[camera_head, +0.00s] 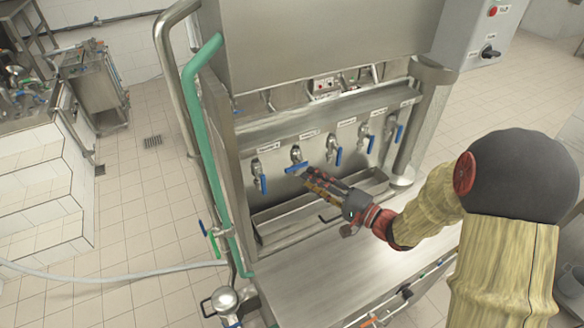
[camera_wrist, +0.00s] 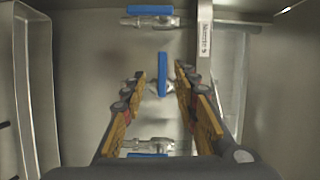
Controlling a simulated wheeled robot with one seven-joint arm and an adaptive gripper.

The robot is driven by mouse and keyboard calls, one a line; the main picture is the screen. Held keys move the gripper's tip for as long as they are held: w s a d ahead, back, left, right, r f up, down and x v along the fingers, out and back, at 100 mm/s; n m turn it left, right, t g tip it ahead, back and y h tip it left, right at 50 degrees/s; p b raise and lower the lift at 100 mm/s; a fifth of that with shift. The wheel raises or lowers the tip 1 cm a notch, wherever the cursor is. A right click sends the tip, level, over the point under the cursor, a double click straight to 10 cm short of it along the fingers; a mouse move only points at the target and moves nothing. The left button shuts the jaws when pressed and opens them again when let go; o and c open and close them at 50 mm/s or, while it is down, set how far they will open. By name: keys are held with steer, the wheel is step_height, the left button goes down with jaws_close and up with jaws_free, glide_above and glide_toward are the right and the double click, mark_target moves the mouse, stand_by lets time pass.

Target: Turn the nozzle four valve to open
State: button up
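A row of several valves with blue levers runs along the steel filler's back panel. The second valve from the left has its blue lever (camera_head: 296,168) lying roughly sideways, while the others hang down. My gripper (camera_head: 307,174) is right in front of it. In the wrist view, turned about a quarter, this blue lever (camera_wrist: 162,74) stands between the fingers of my open gripper (camera_wrist: 160,88), with a gap on both sides. The label (camera_wrist: 204,38) beside it reads "Nozzle", but its digit is unclear.
Neighbouring levers show above (camera_wrist: 150,10) and below (camera_wrist: 148,156) in the wrist view. A steel drip trough (camera_head: 285,216) lies under the valves. A green pipe (camera_head: 207,130) stands left of the filler. The steel worktop (camera_head: 320,275) in front is mostly clear.

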mark_target(294, 170)
steer(key=shift+m, duration=0.4)
steer(key=x, duration=0.7)
steer(key=shift+w+a+r+p, duration=0.15)
steer(key=shift+w+a+p, duration=0.15)
steer(key=shift+w+p, duration=0.1)
steer(key=shift+c, duration=1)
jaws_close()
